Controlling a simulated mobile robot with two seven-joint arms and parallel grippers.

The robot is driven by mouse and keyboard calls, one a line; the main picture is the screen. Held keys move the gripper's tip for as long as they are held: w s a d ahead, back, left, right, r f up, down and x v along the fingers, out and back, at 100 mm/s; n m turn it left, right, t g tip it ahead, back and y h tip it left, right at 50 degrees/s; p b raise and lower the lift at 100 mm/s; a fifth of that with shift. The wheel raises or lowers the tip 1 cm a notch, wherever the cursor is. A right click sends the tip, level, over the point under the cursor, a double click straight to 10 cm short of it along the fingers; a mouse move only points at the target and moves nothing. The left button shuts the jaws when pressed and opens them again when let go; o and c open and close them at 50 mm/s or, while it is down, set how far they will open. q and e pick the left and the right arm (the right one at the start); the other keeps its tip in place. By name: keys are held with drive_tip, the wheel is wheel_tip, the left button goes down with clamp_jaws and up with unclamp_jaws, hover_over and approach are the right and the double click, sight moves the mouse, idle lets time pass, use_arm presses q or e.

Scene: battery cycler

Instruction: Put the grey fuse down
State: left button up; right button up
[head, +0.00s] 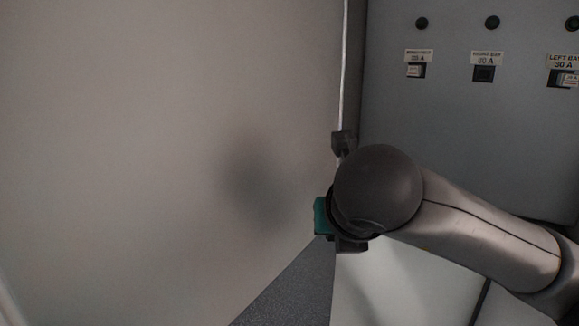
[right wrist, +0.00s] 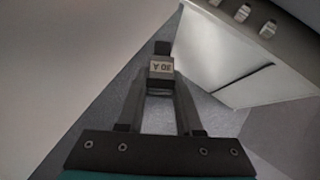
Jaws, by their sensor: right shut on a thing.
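The grey fuse (right wrist: 161,67) shows in the right wrist view, its pale label reading 30 A upside down. My right gripper (right wrist: 160,84) is shut on it, with the fuse between the fingertips. Grey floor shows behind and below the fuse, and nothing visibly supports it. In the head view my right arm comes in from the right, and its round wrist hides the fingers and the fuse. A teal part of my right gripper (head: 321,215) shows beside the wrist. My left gripper is not in view.
A grey panel (head: 455,140) at right has a row of labelled fuse sockets. The middle socket (head: 484,74) looks dark and empty; pale fuses show in the left socket (head: 415,71) and right socket (head: 568,80). A large plain pale surface (head: 150,120) fills the left.

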drive_tip(key=d, duration=0.7)
drive_tip(key=s+a+f+n+g+y, duration=0.2)
drive_tip(key=s+a+f+n+y, duration=0.35)
drive_tip(key=s+a+n, duration=0.3)
drive_tip(key=shift+w+a+f+n+g+y, duration=1.45)
drive_tip(key=shift+w+a+f+n+g, duration=0.25)
drive_tip(key=shift+a+n, duration=0.25)
wheel_tip(320, 180, up, 9)
drive_tip(key=w+a+m+t+h, duration=0.1)
drive_tip(key=m+t+h, duration=0.4)
drive_tip(key=m+h, duration=0.3)
drive_tip(key=shift+w+a+f+m, duration=0.2)
drive_tip(key=shift+w+a+m, duration=0.1)
drive_tip(key=shift+m, duration=1.8)
